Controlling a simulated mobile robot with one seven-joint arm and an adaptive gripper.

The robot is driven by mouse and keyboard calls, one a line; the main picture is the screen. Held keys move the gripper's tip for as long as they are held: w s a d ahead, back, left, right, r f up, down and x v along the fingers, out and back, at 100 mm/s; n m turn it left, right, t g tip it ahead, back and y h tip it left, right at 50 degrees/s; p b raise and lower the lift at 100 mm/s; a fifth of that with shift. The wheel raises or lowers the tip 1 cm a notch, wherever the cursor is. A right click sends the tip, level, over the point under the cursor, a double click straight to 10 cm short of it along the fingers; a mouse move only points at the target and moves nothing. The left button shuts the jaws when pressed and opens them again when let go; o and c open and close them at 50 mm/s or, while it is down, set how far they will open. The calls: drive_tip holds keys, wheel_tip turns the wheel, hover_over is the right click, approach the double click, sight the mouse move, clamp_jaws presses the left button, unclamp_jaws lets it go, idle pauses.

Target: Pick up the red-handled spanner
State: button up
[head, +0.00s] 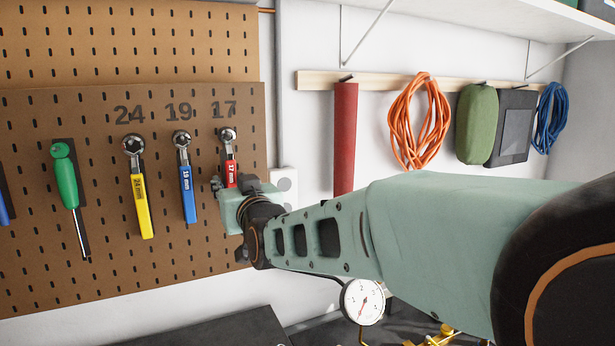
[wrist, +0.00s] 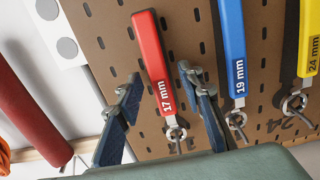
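The red-handled spanner (head: 231,171), marked 17 mm, hangs on the brown pegboard under the number 17. Its lower handle is hidden behind my gripper (head: 232,194) in the head view. In the wrist view the red spanner (wrist: 152,60) appears upside down, its metal ring end toward the bottom. My gripper (wrist: 158,80) is open there, with one blue-padded finger on each side of the handle. Gaps show between both fingers and the handle. I cannot tell whether the fingertips reach its depth.
A blue 19 mm spanner (head: 187,194) hangs close to the left, then a yellow 24 mm one (head: 141,205) and a green screwdriver (head: 67,183). A red roll (head: 345,135) and an orange cable (head: 419,122) hang to the right. A gauge (head: 362,301) stands below my arm.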

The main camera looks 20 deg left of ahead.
clamp_jaws()
drive_tip(key=shift+w+r, duration=0.15)
idle(0.4)
